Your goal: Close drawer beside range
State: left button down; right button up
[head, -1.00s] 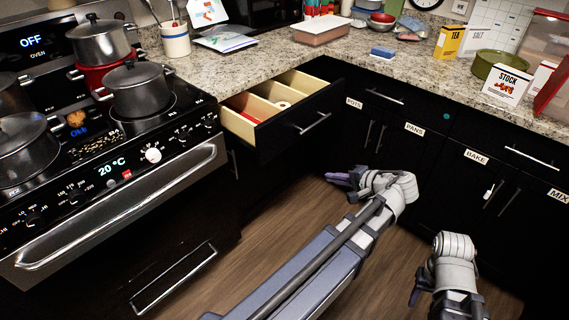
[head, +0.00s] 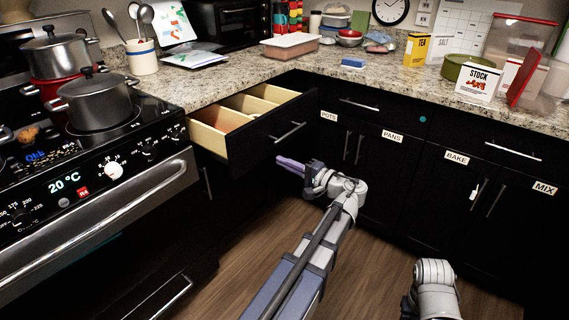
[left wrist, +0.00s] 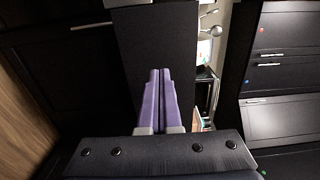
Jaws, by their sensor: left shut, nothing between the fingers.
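The drawer (head: 250,148) beside the range is pulled out, with its pale wooden compartments showing and a bar handle (head: 287,132) on its black front. My left gripper (head: 281,162) is shut and empty, with its purple fingers just below the drawer front in the head view. In the left wrist view the shut fingers (left wrist: 158,75) point at the dark drawer front (left wrist: 150,45); I cannot tell whether they touch it.
The range (head: 100,160) with pots stands left of the drawer. Closed cabinets labelled POTS, PANS and BAKE (head: 457,158) line the right. The granite counter (head: 240,72) above holds boxes and containers. The wooden floor (head: 240,245) is clear.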

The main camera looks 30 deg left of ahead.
aim_at(250, 148)
pick_arm(q)
jog(key=a, duration=1)
jog(key=shift+w+a, duration=0.3)
jog(key=shift+w, duration=0.1)
jog(key=shift+a, duration=0.1)
jog(key=a, duration=0.8)
jog(key=w+a, duration=0.1)
jog(key=a, duration=0.7)
jog(key=w+a, duration=0.1)
jog(key=a, duration=0.6)
jog(key=shift+a, duration=0.7)
pick_arm(e)
jog(key=shift+d, duration=0.1)
pick_arm(q)
jog(key=shift+w+a+r, duration=0.1)
jog(key=shift+a+r, duration=0.05)
jog(key=shift+d, duration=0.3)
jog(key=d, duration=0.4)
jog(key=s+d, duration=0.1)
jog(key=d, duration=0.9)
jog(key=shift+s+d, duration=0.1)
jog(key=shift+s, duration=0.1)
pick_arm(e)
jog(key=shift+w+d, duration=0.25)
jog(key=shift+d, duration=0.25)
pick_arm(q)
jog(key=shift+f, duration=0.2)
